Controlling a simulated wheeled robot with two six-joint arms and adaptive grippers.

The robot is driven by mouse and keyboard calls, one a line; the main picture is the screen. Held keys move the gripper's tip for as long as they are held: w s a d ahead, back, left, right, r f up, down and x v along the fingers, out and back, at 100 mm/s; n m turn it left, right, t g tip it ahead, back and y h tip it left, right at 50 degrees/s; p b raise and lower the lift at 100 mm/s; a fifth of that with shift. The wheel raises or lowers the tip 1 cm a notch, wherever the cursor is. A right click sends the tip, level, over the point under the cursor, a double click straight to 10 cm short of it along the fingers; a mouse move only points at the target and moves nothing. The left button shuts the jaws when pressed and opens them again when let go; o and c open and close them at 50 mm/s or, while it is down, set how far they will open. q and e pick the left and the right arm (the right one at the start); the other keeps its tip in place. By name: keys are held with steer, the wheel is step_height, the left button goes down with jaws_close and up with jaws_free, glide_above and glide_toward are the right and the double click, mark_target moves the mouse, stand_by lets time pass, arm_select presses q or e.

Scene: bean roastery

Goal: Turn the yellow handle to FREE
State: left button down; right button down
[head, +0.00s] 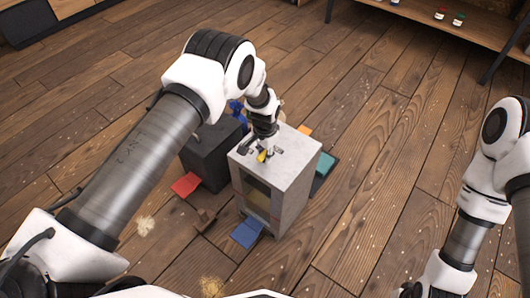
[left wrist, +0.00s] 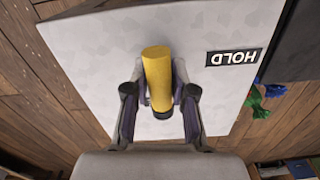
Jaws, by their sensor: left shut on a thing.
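The yellow handle (head: 262,156) stands on the top of a pale grey box-shaped unit (head: 298,165). In the left wrist view the handle (left wrist: 157,75) is a yellow bar with a dark end, lying between the fingers. My left gripper (head: 263,148) reaches down from above and is shut on it; the fingers (left wrist: 160,95) sit on both sides of the bar. A black HOLD label (left wrist: 234,57) reads upside down to the right of the handle. No FREE label can be read in either view.
A dark box (head: 210,155) stands left of the unit.

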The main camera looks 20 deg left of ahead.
mark_target(265, 151)
arm_select(q)
steer(key=shift+m, duration=0.4)
steer(key=c, duration=0.9)
jaws_free()
step_height(265, 151, up, 12)
steer(key=shift+f, duration=0.1)
